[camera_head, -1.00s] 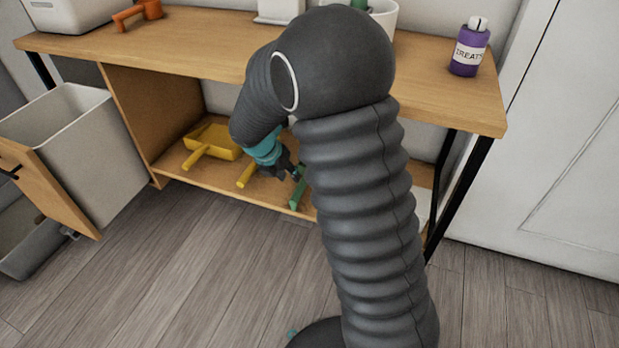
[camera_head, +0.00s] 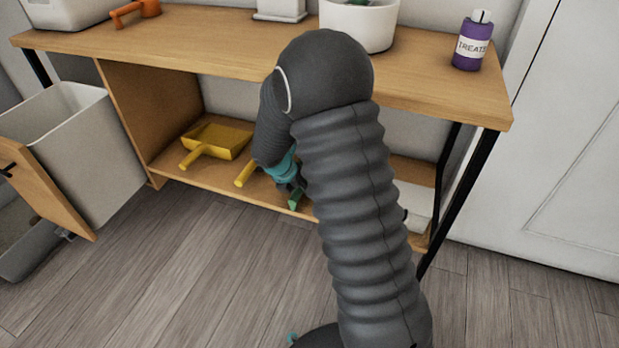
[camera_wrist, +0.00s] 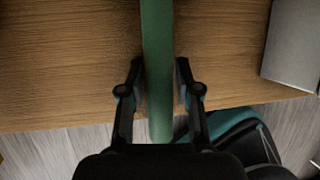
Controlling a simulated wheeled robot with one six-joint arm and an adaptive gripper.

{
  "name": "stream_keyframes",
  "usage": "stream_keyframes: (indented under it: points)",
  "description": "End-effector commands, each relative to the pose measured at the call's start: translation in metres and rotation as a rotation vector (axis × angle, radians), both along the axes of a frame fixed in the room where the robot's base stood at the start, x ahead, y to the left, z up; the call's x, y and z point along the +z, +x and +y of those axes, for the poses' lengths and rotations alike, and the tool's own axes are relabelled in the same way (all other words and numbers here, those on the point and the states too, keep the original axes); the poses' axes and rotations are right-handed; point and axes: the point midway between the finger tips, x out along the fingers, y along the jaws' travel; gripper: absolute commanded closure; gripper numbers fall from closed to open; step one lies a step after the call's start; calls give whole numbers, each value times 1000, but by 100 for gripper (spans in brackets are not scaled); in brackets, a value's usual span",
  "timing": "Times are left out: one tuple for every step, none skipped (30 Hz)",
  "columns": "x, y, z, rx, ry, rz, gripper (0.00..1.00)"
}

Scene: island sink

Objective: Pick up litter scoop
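A long green handle, which looks like the litter scoop's (camera_head: 295,201), is on the low wooden shelf; only its front end shows past my arm. In the wrist view the green handle (camera_wrist: 157,70) runs upright through the middle of the picture. My gripper (camera_wrist: 160,75) has one finger on each side of it, with a narrow gap showing on both sides, so it looks open around the handle. The far end of the green thing is out of view. In the head view my gripper (camera_head: 291,187) is low over the shelf, partly hidden by my arm.
A yellow dustpan (camera_head: 222,139) and another yellow handle (camera_head: 244,173) lie on the shelf to the left. The tabletop above (camera_head: 215,55) holds a purple treats bottle (camera_head: 472,42), a white pot (camera_head: 358,27) and an orange tool (camera_head: 133,9). A pulled-out bin (camera_head: 80,140) stands at left.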

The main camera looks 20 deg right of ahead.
Motion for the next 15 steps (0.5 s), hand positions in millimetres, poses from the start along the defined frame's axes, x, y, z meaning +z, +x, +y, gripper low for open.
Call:
stream_keyframes:
  points:
    - [0,0,0,0,0,0,67]
    - [1,0,0,0,0,0,67]
    - [1,0,0,0,0,0,67]
    - [1,0,0,0,0,0,67]
    - [1,0,0,0,0,0,72]
    - [1,0,0,0,0,0,82]
    - [1,0,0,0,0,0,90]
    - [1,0,0,0,0,0,97]
    - [1,0,0,0,0,0,100]
    - [1,0,0,0,0,0,100]
    - [1,0,0,1,0,-1,100]
    - [1,0,0,1,0,-1,100]
    - [1,0,0,1,0,-1,100]
    - [1,0,0,1,0,-1,100]
    - [1,0,0,1,0,-1,100]
